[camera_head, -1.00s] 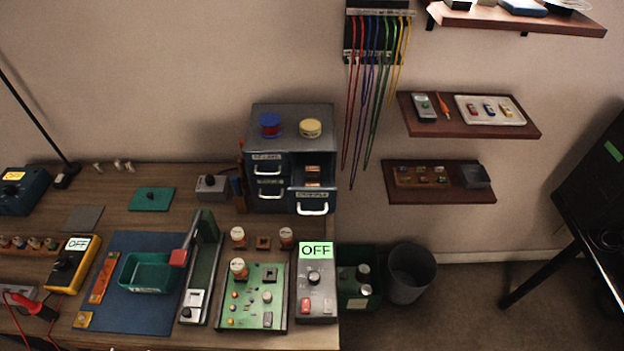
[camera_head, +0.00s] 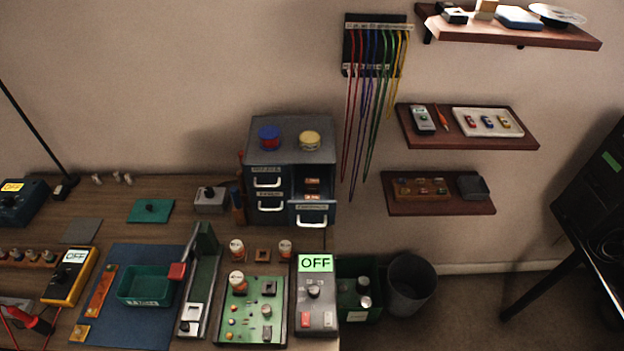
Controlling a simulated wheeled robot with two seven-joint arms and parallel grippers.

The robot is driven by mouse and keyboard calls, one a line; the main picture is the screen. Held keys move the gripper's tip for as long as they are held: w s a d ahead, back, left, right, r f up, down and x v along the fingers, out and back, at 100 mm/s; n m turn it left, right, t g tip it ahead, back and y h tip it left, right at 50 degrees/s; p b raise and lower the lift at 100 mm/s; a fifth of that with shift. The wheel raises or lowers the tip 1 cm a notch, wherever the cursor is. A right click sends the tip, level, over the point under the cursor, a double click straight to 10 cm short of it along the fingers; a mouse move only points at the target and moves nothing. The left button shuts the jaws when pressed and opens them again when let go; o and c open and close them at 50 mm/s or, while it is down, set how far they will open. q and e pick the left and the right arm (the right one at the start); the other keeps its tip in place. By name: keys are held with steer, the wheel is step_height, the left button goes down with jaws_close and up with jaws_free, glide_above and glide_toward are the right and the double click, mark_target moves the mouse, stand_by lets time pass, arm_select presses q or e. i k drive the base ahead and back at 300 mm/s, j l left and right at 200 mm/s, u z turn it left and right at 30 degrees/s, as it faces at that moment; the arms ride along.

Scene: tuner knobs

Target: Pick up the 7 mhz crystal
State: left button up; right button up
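I cannot tell which thing is the 7 mhz crystal, because the small markings are too small to read. A blue-grey drawer cabinet (camera_head: 290,143) stands at the back right of the bench. Its lower right drawer (camera_head: 313,219) is pulled open, and small orange-brown items (camera_head: 312,184) show in and above it. A wooden rack (camera_head: 422,193) with several small parts sits on the lower wall shelf. A white tray (camera_head: 488,122) on the middle shelf holds red, blue and yellow small parts. Neither of my grippers is in view.
The bench (camera_head: 130,187) is crowded: a green bin (camera_head: 145,285), a green circuit board (camera_head: 250,308), a grey box reading OFF (camera_head: 316,293) and a yellow meter (camera_head: 70,276). Coloured leads (camera_head: 375,90) hang beside the cabinet. A grey bin (camera_head: 411,283) stands on the floor.

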mark_target(311, 185)
steer(key=k+j+z, duration=0.1)
steer(key=k+z, duration=0.6)
steer(key=k+l+z, duration=0.15)
steer(key=k+z, duration=0.2)
